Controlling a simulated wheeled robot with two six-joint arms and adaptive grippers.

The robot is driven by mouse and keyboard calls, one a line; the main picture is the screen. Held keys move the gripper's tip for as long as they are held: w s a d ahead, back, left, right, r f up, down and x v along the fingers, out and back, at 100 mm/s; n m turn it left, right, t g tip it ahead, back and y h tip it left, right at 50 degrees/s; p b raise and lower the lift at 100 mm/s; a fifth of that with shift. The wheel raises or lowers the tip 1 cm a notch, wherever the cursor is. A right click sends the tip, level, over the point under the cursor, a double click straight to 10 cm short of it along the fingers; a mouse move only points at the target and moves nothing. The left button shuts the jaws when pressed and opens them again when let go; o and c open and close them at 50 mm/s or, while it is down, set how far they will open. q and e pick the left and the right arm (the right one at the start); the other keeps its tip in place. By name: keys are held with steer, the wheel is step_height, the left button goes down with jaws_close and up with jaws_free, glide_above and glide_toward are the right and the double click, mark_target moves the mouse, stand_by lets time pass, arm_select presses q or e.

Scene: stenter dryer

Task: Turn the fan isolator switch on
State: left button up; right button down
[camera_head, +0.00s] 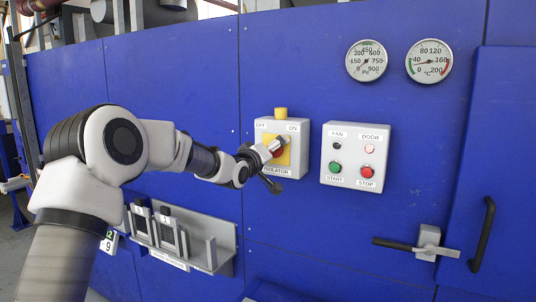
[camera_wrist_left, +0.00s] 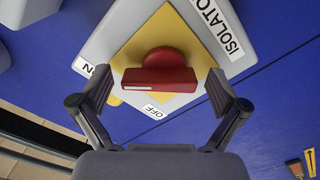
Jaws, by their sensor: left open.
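The grey isolator box (camera_head: 260,126) is on the blue panel, with OFF at its upper left and ON at its upper right. Its red switch knob (camera_wrist_left: 160,72) sits on a yellow plate (camera_wrist_left: 205,62); in the head view my gripper partly hides it. In the left wrist view the knob's bar lies crosswise, with a white line along its left half, on the ON label's side. My left gripper (camera_head: 272,166) is at the box, open, with one finger on each side of the knob and visible gaps. My right gripper is not in view.
A control box (camera_head: 326,153) with START and STOP buttons is just right of the isolator. Two gauges (camera_head: 367,61) are above it. A door latch (camera_head: 428,240) and black handle (camera_head: 483,233) are at lower right. A grey metal rack (camera_head: 226,240) juts out below my left arm.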

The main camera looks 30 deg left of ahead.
arm_select(q)
steer(key=s, duration=1.1)
steer(key=shift+s+d, duration=0.2)
steer(key=shift+s, duration=0.15)
steer(key=s+d+f+m+g, duration=0.1)
steer(key=s+d+f+g, duration=0.15)
steer(key=f, duration=1.05)
steer(key=s+d+f+m+g+h, duration=0.1)
steer(key=d+f+g, duration=0.2)
steer(key=f, duration=0.9)
steer(key=s+d+f+m+g, duration=0.1)
steer(key=d+f+g, duration=0.2)
steer(key=f, duration=1)
steer(key=s+d+f+m+g, duration=0.1)
steer(key=s+d+f+g, duration=0.1)
steer(key=s+f, duration=0.6)
steer(key=s+d+f+m+g, duration=0.1)
steer(key=s+d+f+g, duration=0.2)
steer(key=s+f, duration=0.5)
steer(key=s+f+m+g, duration=0.2)
steer(key=s, duration=0.8)
steer(key=s+d+f+m+g, duration=0.1)
steer(key=s+f+g, duration=0.1)
steer(key=s, duration=0.8)
steer(key=shift+s+d+m, duration=0.15)
steer(key=shift+d+m, duration=0.1)
steer(key=shift+m, duration=0.15)
